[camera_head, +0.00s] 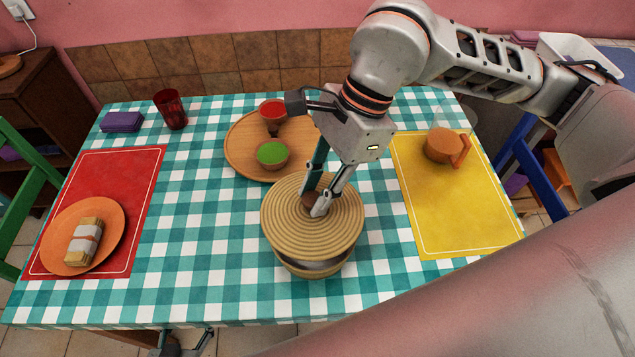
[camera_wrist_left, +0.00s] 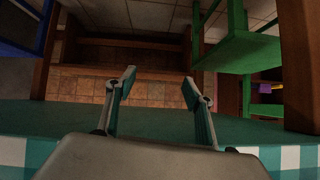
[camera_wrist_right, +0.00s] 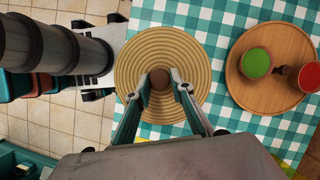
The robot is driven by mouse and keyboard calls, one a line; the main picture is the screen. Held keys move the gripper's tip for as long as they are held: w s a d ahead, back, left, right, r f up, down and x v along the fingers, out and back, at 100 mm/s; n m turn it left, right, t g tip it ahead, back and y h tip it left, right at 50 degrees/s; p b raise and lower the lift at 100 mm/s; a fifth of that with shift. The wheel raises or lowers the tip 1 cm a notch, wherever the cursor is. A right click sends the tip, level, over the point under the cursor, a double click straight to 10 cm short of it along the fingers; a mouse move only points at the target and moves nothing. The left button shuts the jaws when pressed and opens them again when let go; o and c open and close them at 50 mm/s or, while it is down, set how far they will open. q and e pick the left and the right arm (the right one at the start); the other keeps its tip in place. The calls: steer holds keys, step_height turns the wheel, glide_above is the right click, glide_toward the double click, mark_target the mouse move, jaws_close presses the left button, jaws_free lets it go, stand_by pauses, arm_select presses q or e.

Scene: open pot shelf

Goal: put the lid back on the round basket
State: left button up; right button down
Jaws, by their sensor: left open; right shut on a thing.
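The round woven lid (camera_head: 285,222) has concentric rings and a brown knob (camera_wrist_right: 160,80). My right gripper (camera_head: 317,205) is shut on the knob, with a finger on each side. The round basket (camera_head: 312,270) is under the lid near the front of the table; part of its inside shows as a grey gap at the front. The lid hides most of the opening, and I cannot tell if the lid touches the rim at the back. My left gripper (camera_wrist_left: 160,87) is open and empty, low by the table's front edge.
An orange plate (camera_head: 108,225) lies on the red mat (camera_head: 140,180) at left.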

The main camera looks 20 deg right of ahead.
steer(key=shift+f+b, duration=0.6)
steer(key=shift+f, duration=1)
steer(key=shift+w+d+f+b, duration=0.1)
steer(key=shift+w+f+b, duration=0.1)
steer(key=shift+f+b, duration=0.5)
steer(key=shift+s+f, duration=0.2)
steer(key=shift+f, duration=0.3)
arm_select(q)
steer(key=shift+w+a+f, duration=0.1)
steer(key=shift+a+f, duration=0.15)
steer(key=shift+f, duration=0.2)
steer(key=shift+w+a+f, duration=0.1)
steer(key=shift+a+f, duration=0.1)
steer(key=shift+f, duration=0.25)
steer(key=shift+d, duration=0.2)
steer(key=shift+s+f, duration=0.15)
steer(key=shift+s+a+f, duration=0.1)
steer(key=shift+s+f, duration=0.05)
steer(key=shift+f, duration=0.05)
steer(key=shift+w+b, duration=0.3)
steer(key=shift+b, duration=0.1)
arm_select(e)
steer(key=shift+f, duration=0.15)
